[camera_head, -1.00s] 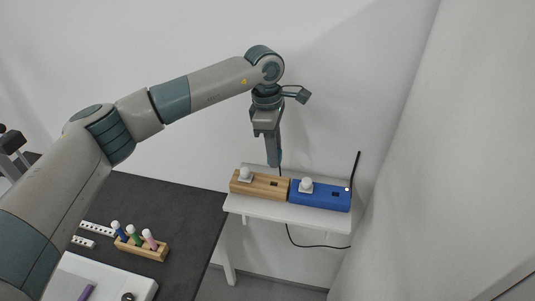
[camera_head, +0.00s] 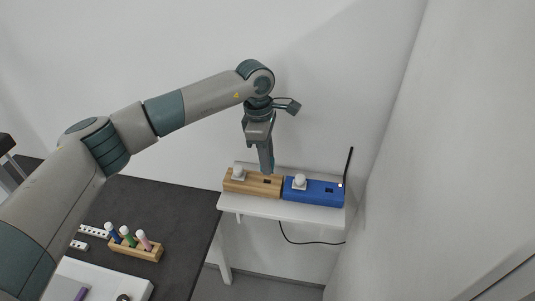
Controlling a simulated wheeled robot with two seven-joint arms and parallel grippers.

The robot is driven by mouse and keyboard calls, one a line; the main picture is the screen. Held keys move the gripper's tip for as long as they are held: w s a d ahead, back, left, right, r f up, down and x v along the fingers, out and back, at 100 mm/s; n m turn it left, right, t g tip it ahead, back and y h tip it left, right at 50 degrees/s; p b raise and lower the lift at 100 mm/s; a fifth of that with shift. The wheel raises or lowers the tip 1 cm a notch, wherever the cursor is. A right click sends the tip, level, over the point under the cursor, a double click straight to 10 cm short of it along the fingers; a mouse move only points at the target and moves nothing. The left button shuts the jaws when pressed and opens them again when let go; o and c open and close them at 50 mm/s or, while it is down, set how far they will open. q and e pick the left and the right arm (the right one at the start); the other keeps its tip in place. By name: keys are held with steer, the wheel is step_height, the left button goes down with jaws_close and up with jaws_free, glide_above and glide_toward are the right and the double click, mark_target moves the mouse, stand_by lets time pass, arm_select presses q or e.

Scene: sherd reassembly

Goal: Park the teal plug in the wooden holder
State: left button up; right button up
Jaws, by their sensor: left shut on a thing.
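The wooden holder (camera_head: 234,186) is a light wood block on the left half of a small white shelf table. It has a white round knob at its left and a dark slot right of it. My left gripper (camera_head: 267,168) points down just above the slot and is shut. A thin teal edge (camera_head: 273,160) shows beside its fingers, which fits the teal plug; the fingers hide most of it. I cannot tell whether its lower end touches the slot. My right gripper is not in view.
A blue block (camera_head: 318,193) with a white knob and dark slot adjoins the wooden holder on the right. A black cable hangs below the white table (camera_head: 285,213). A dark table (camera_head: 180,215) at left bears a wooden rack (camera_head: 137,251) of coloured pegs. Walls stand behind and right.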

arm_select(q)
steer(key=shift+f+b, duration=1.2)
steer(key=shift+f, duration=0.15)
steer(key=shift+b, duration=0.45)
stand_by(0.5)
steer(key=shift+b, duration=0.4)
stand_by(0.6)
steer(key=shift+b, duration=0.45)
stand_by(0.7)
